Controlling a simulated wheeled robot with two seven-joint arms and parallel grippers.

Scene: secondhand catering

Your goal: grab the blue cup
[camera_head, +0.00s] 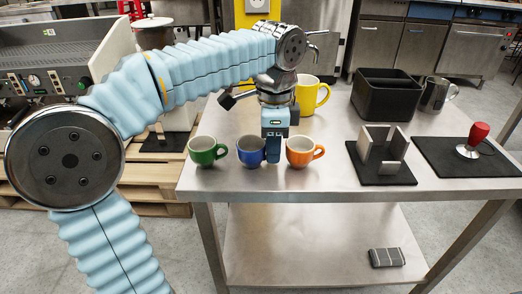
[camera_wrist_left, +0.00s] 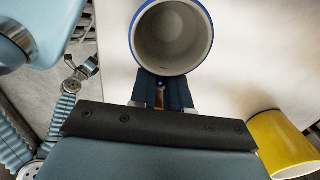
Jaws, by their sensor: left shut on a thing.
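The blue cup (camera_head: 248,156) stands upright on the steel table (camera_head: 230,190), between a green cup (camera_head: 203,152) and an orange cup (camera_head: 299,154). My left gripper (camera_head: 272,152) points down at the blue cup's right side, between it and the orange cup. The left wrist view shows the blue-rimmed cup (camera_wrist_left: 172,38) from above. There the left gripper's fingers (camera_wrist_left: 160,95) are shut on its handle, which they mostly hide. My right gripper is in neither view.
A yellow mug (camera_head: 312,94) stands behind the left gripper; a yellow vessel (camera_wrist_left: 282,145) shows in the wrist view. To the right are a black bin (camera_head: 385,100), a metal pitcher (camera_head: 436,95), a metal holder (camera_head: 382,150) and a red-handled tamper (camera_head: 474,140). The table's front edge is close.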

